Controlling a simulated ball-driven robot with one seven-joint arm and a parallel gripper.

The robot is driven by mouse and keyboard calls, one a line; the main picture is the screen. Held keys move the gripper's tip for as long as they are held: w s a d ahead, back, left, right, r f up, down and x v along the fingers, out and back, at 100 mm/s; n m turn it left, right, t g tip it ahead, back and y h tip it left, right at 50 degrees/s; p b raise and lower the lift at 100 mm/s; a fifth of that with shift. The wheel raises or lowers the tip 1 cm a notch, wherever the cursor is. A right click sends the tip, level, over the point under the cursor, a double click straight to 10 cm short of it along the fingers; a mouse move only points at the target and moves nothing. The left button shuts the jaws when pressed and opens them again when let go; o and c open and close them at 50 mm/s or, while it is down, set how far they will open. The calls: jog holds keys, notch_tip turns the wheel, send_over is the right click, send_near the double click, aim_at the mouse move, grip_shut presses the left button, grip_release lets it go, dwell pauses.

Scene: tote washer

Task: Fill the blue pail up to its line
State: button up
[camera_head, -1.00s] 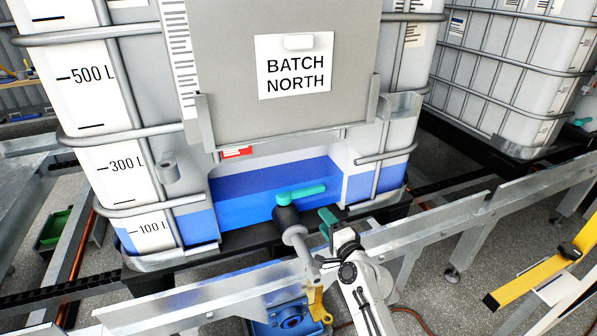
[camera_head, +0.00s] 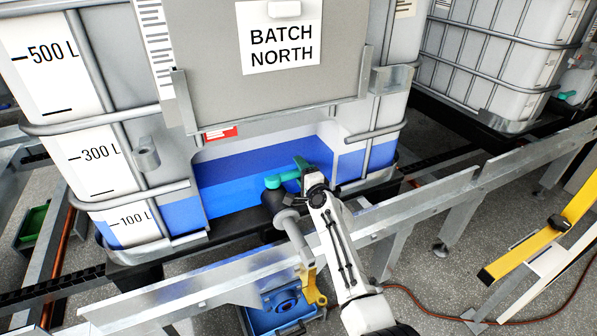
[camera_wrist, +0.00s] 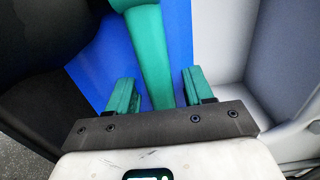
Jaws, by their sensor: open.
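A blue pail (camera_head: 286,302) sits low below the tank, under the grey outlet spout (camera_head: 297,236); my arm is close beside it. Its line and inside level cannot be made out. The tank's valve has a teal handle (camera_head: 274,181) pointing right from its pivot. My gripper (camera_head: 305,166) is at the handle's free end. In the wrist view, the teal handle (camera_wrist: 150,50) lies between the two teal fingers of my open gripper (camera_wrist: 157,84), with gaps visible on both sides. No stream is visible at the spout.
The tank (camera_head: 105,150), labelled BATCH NORTH, holds blue liquid between its 100 L and 300 L marks. A metal rail (camera_head: 190,285) runs in front. A yellow bracket (camera_head: 315,287) stands by the pail, and a yellow bar (camera_head: 545,240) is at right.

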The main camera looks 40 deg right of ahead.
jog(key=shift+w+d, duration=0.15)
jog(key=shift+w, duration=0.35)
jog(key=shift+c, duration=0.4)
grip_shut()
